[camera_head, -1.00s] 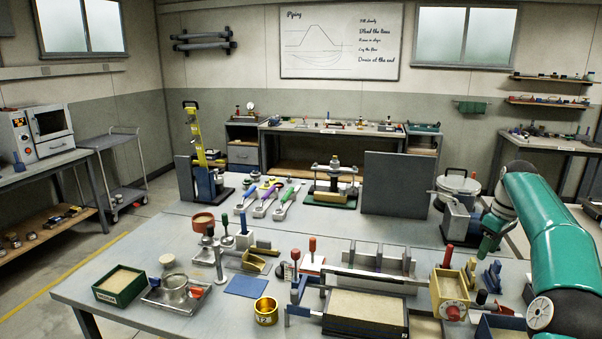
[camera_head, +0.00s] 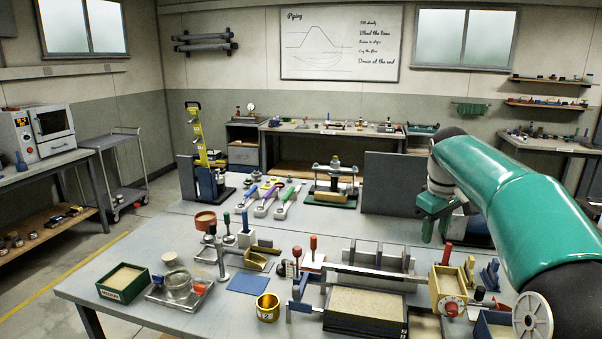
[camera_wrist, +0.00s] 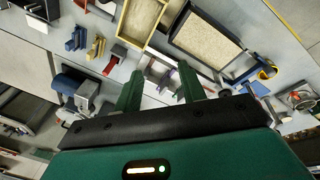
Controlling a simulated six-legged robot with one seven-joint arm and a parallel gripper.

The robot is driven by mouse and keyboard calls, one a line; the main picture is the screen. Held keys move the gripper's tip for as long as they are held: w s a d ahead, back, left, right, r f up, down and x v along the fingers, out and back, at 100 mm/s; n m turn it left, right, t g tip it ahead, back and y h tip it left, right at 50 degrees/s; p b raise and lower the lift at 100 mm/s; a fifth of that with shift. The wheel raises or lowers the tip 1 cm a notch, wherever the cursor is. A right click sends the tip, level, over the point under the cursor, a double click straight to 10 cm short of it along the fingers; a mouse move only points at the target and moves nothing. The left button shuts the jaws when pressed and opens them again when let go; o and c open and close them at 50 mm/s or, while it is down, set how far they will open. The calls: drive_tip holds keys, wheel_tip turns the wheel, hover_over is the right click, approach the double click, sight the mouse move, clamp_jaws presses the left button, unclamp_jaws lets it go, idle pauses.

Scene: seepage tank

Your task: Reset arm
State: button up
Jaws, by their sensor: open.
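My gripper (camera_head: 436,222) is green and hangs from my raised teal arm at the right of the head view, in front of a grey upright panel (camera_head: 392,184). In the wrist view its two green fingers (camera_wrist: 160,88) stand apart with nothing between them. It is above the workbench (camera_head: 165,245), apart from the things there. A sand-filled tray (camera_head: 366,305) and a yellow wooden box with a red knob (camera_head: 448,290) stand on the bench below and in front of it.
A brass cup (camera_head: 267,308), a green sand box (camera_head: 123,283) and a blue mat (camera_head: 248,283) lie on the left half. Several coloured-handled tools (camera_head: 265,200) lie farther back. A tall yellow-marked stand (camera_head: 198,150) rises at the back left. Bare bench remains at the front left.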

drive_tip(key=s+a+m+t, duration=0.1)
drive_tip(key=s+a, duration=0.5)
drive_tip(key=s, duration=0.2)
drive_tip(key=s+a+m+t, duration=0.1)
drive_tip(key=s+a+m, duration=0.1)
drive_tip(key=s+a, duration=0.45)
drive_tip(key=s+a+f+m, duration=0.1)
drive_tip(key=s+f, duration=0.3)
drive_tip(key=s, duration=0.4)
drive_tip(key=s+a+f+m+t+y, duration=0.1)
drive_tip(key=s+f, duration=0.3)
drive_tip(key=s, duration=0.5)
drive_tip(key=shift+a+f+m+t, duration=0.25)
drive_tip(key=shift+m+t, duration=0.05)
